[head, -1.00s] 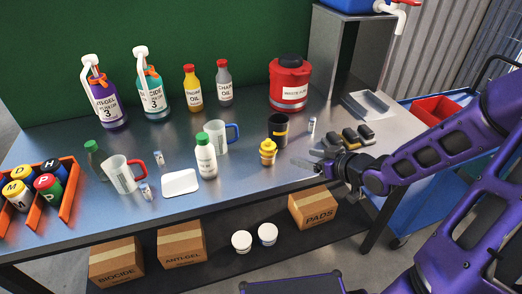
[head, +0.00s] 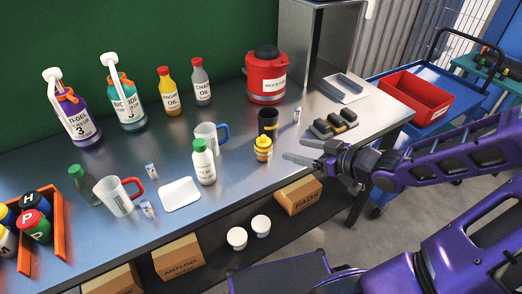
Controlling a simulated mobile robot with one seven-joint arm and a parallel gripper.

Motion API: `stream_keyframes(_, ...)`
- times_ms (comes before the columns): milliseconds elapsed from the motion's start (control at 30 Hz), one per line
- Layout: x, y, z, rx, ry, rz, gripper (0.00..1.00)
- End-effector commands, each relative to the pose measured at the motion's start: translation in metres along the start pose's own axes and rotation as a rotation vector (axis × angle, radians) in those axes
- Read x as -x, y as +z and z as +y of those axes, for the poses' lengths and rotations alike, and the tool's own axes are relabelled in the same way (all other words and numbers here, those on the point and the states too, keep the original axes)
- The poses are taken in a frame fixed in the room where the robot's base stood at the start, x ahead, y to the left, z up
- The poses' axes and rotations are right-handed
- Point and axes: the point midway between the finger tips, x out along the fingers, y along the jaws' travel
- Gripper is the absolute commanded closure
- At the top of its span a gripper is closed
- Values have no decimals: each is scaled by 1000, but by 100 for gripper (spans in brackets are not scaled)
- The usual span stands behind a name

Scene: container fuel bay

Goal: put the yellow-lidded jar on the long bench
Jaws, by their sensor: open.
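A small yellow jar with a yellow lid (head: 263,149) stands upright on the long metal bench (head: 238,176), near its front edge and just in front of a black cup (head: 268,121). My gripper (head: 293,149) is open and empty. It reaches in from the right at about bench height, with its two fingers apart and pointing left toward the jar. A small gap shows between the fingertips and the jar.
Dark blocks (head: 333,124) lie behind my gripper. A red canister (head: 266,76) stands farther back. Boxes and white-lidded tubs (head: 237,238) sit on the lower shelf.

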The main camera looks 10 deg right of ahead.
Motion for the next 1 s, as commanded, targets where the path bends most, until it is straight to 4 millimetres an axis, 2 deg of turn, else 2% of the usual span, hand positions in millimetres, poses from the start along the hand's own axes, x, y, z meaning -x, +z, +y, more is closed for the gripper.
stream_keyframes(100, -20, 0, -3, -3, -9, 1, 27)
stream_keyframes(600, -96, 2, -2, -1, -5, -2, 27)
stream_keyframes(867, -111, 2, -1, -1, -3, -3, 27)
stream_keyframes(1000, -130, 2, -2, -1, -5, -2, 27)
